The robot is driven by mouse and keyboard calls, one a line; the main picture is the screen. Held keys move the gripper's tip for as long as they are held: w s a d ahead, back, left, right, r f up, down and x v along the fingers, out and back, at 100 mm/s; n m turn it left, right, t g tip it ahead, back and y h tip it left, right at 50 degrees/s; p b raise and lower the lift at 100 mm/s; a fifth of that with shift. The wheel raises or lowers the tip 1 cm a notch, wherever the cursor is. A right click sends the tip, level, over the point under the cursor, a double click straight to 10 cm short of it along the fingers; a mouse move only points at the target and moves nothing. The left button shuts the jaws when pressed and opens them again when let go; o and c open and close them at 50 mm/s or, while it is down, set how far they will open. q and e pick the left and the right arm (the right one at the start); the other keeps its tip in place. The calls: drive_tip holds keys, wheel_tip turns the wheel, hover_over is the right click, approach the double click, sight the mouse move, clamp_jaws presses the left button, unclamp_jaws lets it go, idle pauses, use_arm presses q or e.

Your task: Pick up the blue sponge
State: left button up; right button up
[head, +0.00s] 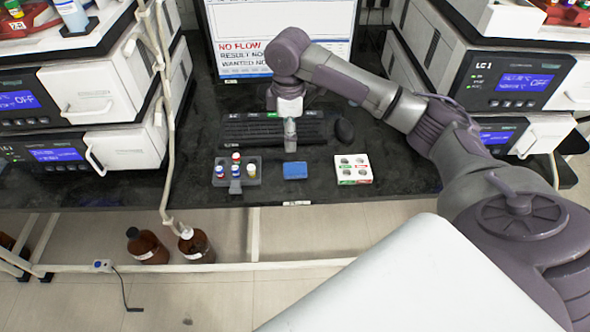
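The blue sponge (295,171) lies flat on the dark bench near its front edge, between a grey vial rack and a white tray. My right gripper (290,142) points down over the bench, just behind the sponge in the picture and in front of the keyboard. A gap shows between its tip and the sponge. Its fingers overlap from this angle, so I cannot tell how far apart they are. My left gripper is not in view.
The grey rack (246,181) with several capped vials stands left of the sponge. The white tray (353,169) is to its right. A keyboard (277,129), mouse (343,130) and monitor (233,47) are behind. Instrument stacks (110,80) (515,80) flank the bench. Brown bottles (147,246) stand below.

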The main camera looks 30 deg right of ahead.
sight(291, 168)
wheel_tip(291, 168, down, 13)
drive_tip(key=shift+d+r, duration=0.1)
drive_tip(key=shift+d, duration=0.05)
idle(0.5)
drive_tip(key=c, duration=1)
